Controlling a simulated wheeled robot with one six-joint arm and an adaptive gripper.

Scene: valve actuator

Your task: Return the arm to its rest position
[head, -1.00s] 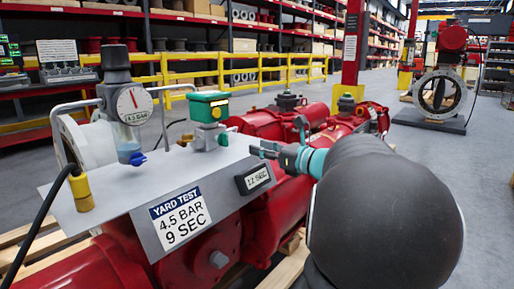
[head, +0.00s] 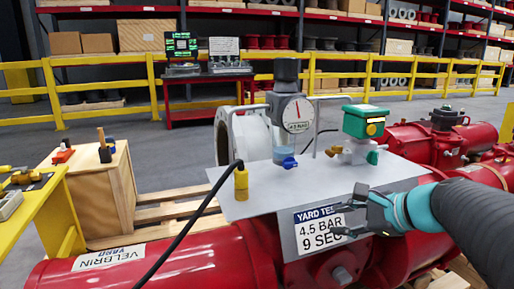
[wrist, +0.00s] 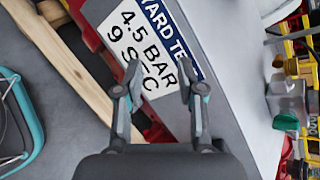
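My gripper (head: 362,211) is at the right of the head view, in front of the grey panel (head: 262,196) on the red valve actuator (head: 180,262). Its fingers stand apart with nothing between them. It partly hides the white "YARD TEST 4.5 BAR 9 SEC" label (head: 318,232). In the wrist view my gripper (wrist: 160,88) is also open, with the label (wrist: 150,45) beyond the fingertips. My arm comes in from the right edge of the head view. I cannot tell the exact gap between the fingers and the panel.
On the panel stand a pressure gauge (head: 297,116), a green-topped valve unit (head: 365,122) and a yellow cable fitting (head: 241,183) with a black cable. A wooden crate (head: 95,190) and a yellow bench (head: 50,205) stand at the left. Yellow railing (head: 110,90) runs behind.

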